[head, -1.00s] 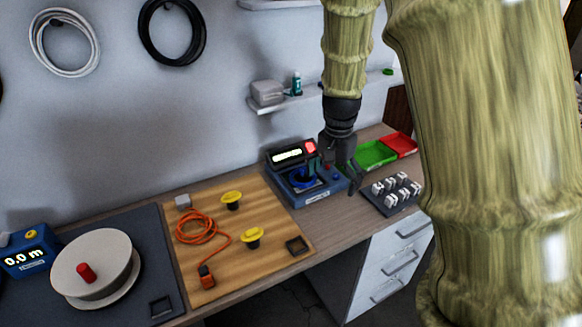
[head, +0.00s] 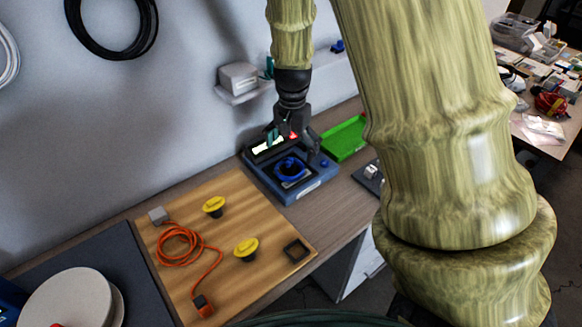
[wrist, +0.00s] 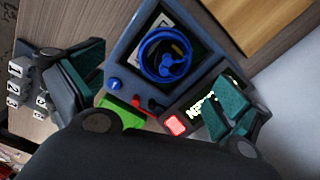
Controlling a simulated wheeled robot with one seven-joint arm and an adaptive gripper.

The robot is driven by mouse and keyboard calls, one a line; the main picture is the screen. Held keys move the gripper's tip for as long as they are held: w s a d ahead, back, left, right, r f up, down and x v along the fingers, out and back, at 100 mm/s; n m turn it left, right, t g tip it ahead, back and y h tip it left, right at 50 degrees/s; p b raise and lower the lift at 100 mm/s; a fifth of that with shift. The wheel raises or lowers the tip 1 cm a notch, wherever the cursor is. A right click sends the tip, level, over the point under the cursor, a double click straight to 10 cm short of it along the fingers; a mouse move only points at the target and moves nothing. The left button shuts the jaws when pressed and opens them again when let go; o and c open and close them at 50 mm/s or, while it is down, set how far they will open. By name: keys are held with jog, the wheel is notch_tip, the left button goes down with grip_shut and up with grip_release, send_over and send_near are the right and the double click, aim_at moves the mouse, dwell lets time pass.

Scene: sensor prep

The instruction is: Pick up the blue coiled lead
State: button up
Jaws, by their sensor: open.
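The blue coiled lead (head: 291,168) lies in the recess of a dark blue device (head: 313,190) with a lit display, on the bench. In the wrist view the blue lead (wrist: 165,53) shows as a loose coil with its ends crossing the middle, inside the device's square well (wrist: 133,42). My gripper (head: 294,140) is above the back part of the device, apart from the lead. In the wrist view my gripper (wrist: 160,90) has its two green-padded fingers wide apart with nothing between them. The lead lies beyond the fingers, between their lines.
A wooden board (head: 222,269) left of the device holds an orange lead (head: 178,244), yellow knobs (head: 246,248) and a grey block (head: 158,215). A green tray (head: 345,138) and a rack of numbered blocks (wrist: 18,80) stand right of the device. A shelf (head: 244,94) is on the wall behind.

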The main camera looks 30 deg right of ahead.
aim_at(290, 162)
jog(key=w+f, duration=0.2)
jog(key=shift+w+f, duration=0.15)
jog(key=shift+f, duration=0.2)
jog(key=shift+s+f+p, duration=0.15)
jog(key=shift+s+p, duration=0.1)
jog(key=shift+p, duration=0.05)
jog(key=shift+s+f+p, duration=0.4)
jog(key=shift+s+f, duration=0.15)
jog(key=shift+f, duration=0.1)
jog(key=f, duration=0.1)
jog(key=w+f, duration=0.1)
jog(key=shift+f, duration=0.4)
jog(key=shift+s, duration=0.35)
jog(key=shift+w, duration=0.1)
jog(key=c, duration=0.7)
jog(key=shift+s, duration=0.2)
jog(key=c, duration=0.6)
jog(key=shift+c, duration=0.2)
